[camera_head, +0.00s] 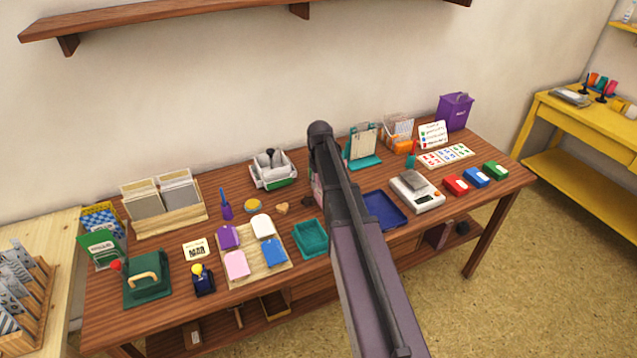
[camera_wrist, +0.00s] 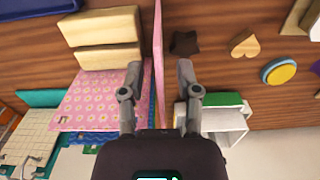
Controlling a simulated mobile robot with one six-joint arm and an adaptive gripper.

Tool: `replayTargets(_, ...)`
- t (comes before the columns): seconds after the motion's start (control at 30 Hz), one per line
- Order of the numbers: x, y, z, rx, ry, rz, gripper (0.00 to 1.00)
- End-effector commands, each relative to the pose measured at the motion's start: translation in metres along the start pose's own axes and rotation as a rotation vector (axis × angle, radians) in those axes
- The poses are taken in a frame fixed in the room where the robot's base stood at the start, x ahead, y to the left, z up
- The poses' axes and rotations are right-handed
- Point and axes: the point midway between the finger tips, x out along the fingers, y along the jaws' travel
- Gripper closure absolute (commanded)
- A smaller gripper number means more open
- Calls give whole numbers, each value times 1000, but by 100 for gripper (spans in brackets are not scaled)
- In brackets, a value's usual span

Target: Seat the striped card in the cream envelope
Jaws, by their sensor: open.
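My gripper (camera_wrist: 159,68) is open in the wrist view, its two fingers on either side of a thin upright pink panel (camera_wrist: 158,30). No grip on the panel shows. In the head view my arm hides the gripper, and a bit of pink (camera_head: 317,190) shows beside it. Beige, envelope-like pieces (camera_head: 142,204) stand in a wooden holder at the table's back left. I cannot tell which is the cream envelope.
A pink patterned sheet (camera_wrist: 95,98) and pale wooden blocks (camera_wrist: 105,28) lie left of the fingers. A white-and-green tray (camera_wrist: 222,118) is close to the right finger. The table (camera_head: 325,265) also holds a teal tray (camera_head: 310,238), a blue tray (camera_head: 385,212) and a scale (camera_head: 417,192).

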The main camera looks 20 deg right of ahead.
Motion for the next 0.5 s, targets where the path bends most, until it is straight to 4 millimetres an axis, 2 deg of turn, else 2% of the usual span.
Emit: replayTargets(0.5, -42, 0, 0, 0, 0, 0, 57)
